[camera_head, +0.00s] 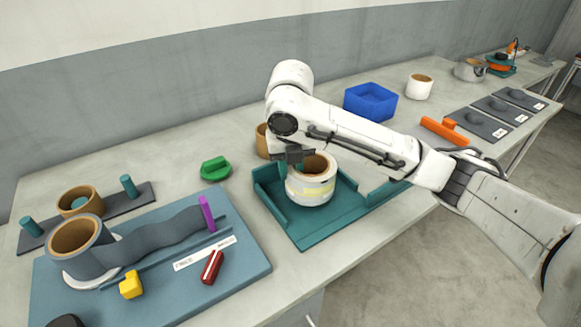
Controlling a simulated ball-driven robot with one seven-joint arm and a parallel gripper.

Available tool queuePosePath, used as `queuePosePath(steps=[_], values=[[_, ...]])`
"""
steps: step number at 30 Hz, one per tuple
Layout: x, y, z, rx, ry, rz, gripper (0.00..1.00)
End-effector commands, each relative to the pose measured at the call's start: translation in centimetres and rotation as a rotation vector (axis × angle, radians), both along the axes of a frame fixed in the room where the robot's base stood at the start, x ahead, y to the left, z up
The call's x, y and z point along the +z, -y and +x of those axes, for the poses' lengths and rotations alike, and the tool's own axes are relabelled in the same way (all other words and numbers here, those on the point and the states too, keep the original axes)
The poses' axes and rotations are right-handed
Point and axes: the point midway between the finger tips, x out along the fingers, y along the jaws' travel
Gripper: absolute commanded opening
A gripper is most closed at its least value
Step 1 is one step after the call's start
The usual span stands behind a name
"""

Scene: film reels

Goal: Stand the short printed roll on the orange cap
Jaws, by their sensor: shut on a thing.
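A short white roll (312,189) with a brown core and a yellowish printed band is upright at the teal tray (296,229). My gripper (294,156) is shut on its back-left wall from above. Whether the roll's bottom touches the tray floor is hidden. I cannot make out an orange cap with certainty. An orange bar-shaped piece (444,131) lies on the table at the right, apart from my gripper.
A blue bin (371,103) and a white roll (419,87) stand behind my arm. A brown roll (262,142) is partly hidden behind my gripper. A green piece (215,169) lies left of the tray. A blue board (240,262) with a grey strip fills the front left.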

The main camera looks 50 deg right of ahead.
Motion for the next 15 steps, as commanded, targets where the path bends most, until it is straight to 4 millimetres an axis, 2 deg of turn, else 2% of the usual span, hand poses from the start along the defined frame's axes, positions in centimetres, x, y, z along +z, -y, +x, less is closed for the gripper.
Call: queuePosePath(steps=[14,15], values=[[-0.85,0.04,0.01,0.0,0.002,-0.001,0.0],[-0.74,0.05,0.02,0.0,0.002,-0.001,0.3]])
